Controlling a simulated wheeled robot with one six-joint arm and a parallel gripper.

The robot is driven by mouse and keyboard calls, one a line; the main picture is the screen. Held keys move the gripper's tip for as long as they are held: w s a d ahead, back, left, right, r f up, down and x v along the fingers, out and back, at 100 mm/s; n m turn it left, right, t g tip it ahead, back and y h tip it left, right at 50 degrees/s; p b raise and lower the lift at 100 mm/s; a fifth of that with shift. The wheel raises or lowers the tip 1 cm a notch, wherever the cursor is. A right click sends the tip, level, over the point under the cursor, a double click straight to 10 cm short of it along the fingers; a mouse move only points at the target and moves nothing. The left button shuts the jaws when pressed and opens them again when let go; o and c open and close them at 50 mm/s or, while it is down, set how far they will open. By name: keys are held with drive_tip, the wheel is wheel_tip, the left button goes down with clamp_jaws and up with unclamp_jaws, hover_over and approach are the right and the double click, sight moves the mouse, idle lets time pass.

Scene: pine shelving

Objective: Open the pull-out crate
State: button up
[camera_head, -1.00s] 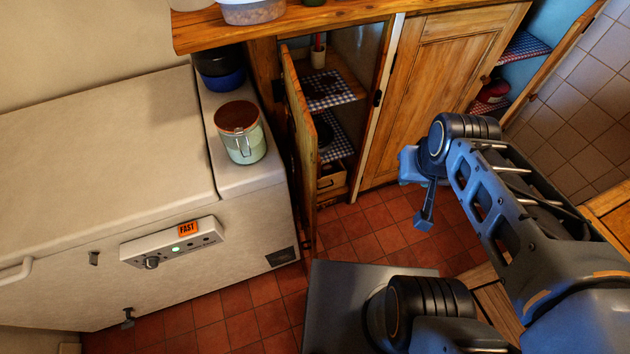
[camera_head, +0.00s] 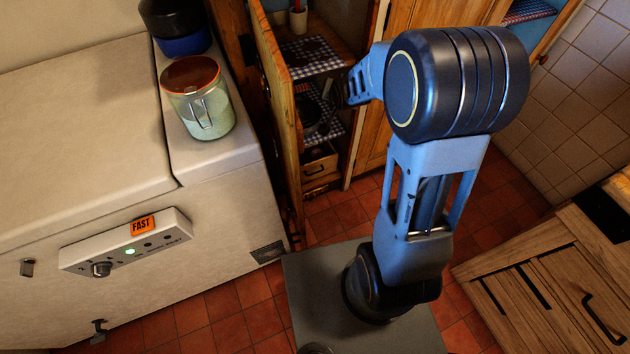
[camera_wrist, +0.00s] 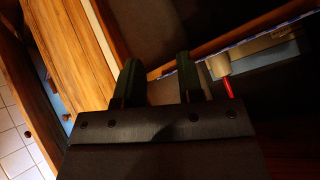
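The pull-out crate (camera_head: 320,164) is a small wooden box with a dark handle on its front. In the head view it sits low inside the open cupboard, below the shelves, and looks shut. I cannot make it out in the wrist view. My gripper (camera_wrist: 160,84) shows two dark fingers apart with nothing between them. In the head view it reaches into the cupboard opening at shelf height, above the crate and apart from it. Its fingertips are hard to see there against the dark shelf.
The cupboard door (camera_head: 276,105) stands open on the left, beside a white chest freezer (camera_head: 90,130) with a lidded jar (camera_head: 198,100) on it. Shelves with checkered cloths (camera_head: 308,58) lie inside. A white cup with a red item (camera_wrist: 220,68) is near the gripper. Tiled floor (camera_head: 345,215) lies in front.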

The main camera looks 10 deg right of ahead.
drive_tip(key=w+f+m+t+b, duration=0.1)
drive_tip(key=w+f+b, duration=0.2)
drive_tip(key=f, duration=0.8)
drive_tip(key=w+f+m+t+y+b, duration=0.1)
drive_tip(key=f+b, duration=0.4)
drive_tip(key=f, duration=0.7)
drive_tip(key=w+f+m+t+y+b, duration=0.1)
drive_tip(key=w+f+m+t+b, duration=0.1)
drive_tip(key=f, duration=0.9)
drive_tip(key=shift+w+d+f+m+t+b, duration=0.1)
drive_tip(key=shift+w+m+t+b, duration=0.1)
drive_tip(key=shift+w+b, duration=0.3)
drive_tip(key=shift+w+d+f+m+t+b, duration=0.1)
drive_tip(key=shift+w+d+t+b, duration=0.1)
drive_tip(key=shift+w+b, duration=0.3)
drive_tip(key=shift+w+d+m+t+b, duration=0.1)
drive_tip(key=shift+w+t+b, duration=0.1)
drive_tip(key=shift+w+b, duration=0.25)
drive_tip(key=m+t+y+b, duration=0.2)
drive_tip(key=m+t+b, duration=0.35)
drive_tip(key=b, duration=0.45)
approach(315, 173)
drive_tip(key=shift+g, duration=0.25)
drive_tip(key=b+x, duration=0.4)
drive_tip(key=x, duration=0.6)
drive_tip(key=shift+w+d, duration=0.1)
drive_tip(key=shift+d, duration=0.05)
drive_tip(key=shift+c, duration=0.2)
clamp_jaws()
